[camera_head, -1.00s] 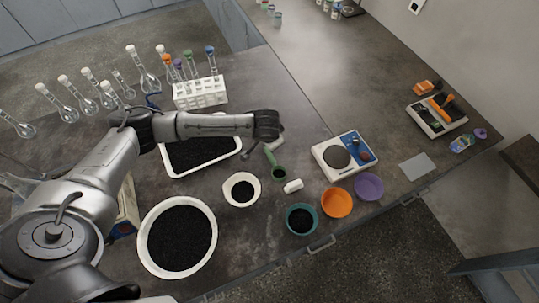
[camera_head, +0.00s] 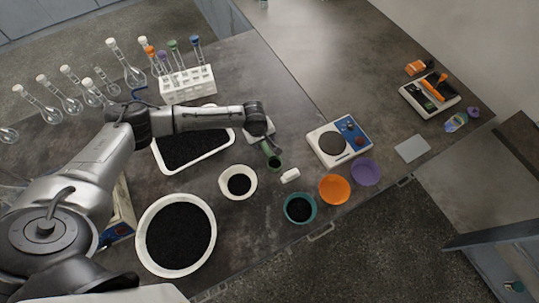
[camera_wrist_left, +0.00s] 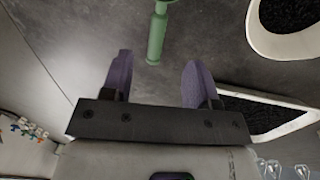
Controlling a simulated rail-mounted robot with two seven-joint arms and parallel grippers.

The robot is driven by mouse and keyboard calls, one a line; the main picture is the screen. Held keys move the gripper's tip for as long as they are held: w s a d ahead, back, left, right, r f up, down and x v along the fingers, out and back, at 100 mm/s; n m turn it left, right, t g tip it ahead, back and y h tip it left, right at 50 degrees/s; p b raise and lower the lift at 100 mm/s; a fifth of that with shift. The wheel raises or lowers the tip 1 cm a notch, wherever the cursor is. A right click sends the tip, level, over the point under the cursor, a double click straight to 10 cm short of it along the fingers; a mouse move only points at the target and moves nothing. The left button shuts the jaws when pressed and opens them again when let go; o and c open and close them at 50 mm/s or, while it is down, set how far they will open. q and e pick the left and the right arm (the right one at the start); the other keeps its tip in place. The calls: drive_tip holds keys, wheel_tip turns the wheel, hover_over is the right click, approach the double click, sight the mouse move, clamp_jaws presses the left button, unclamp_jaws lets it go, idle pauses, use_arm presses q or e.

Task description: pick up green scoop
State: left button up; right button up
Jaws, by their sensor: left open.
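The green scoop (camera_head: 273,160) lies on the dark bench between the black-filled tray and the balance. Its cup end shows in the head view, and most of its handle is hidden by my left gripper (camera_head: 264,138). In the left wrist view the scoop's green handle (camera_wrist_left: 157,38) points down toward the gap between the purple fingers of my left gripper (camera_wrist_left: 158,78). The fingers are spread, with nothing between them, and the handle end lies just beyond the fingertips. My right gripper is not in view.
A white bowl (camera_head: 224,182) of black grains, a white cap-like piece (camera_head: 290,175) and a balance (camera_head: 322,133) stand near the scoop. Teal (camera_head: 313,214), orange (camera_head: 334,190) and purple (camera_head: 366,172) bowls line the front edge. A white tray (camera_head: 166,172) lies under my arm.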

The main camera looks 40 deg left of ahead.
sight(267, 150)
use_arm(q)
drive_tip(key=shift+w+d+f+b, duration=0.15)
drive_tip(key=shift+w+f+b, duration=0.1)
drive_tip(key=shift+f, duration=1.4)
drive_tip(key=shift+w+d+f+b, duration=0.1)
drive_tip(key=shift+w+f+b, duration=0.15)
drive_tip(key=shift+f, duration=1.35)
drive_tip(key=shift+w+d+f+b, duration=0.15)
drive_tip(key=shift+w+f+b, duration=0.1)
drive_tip(key=shift+f, duration=1.4)
clamp_jaws()
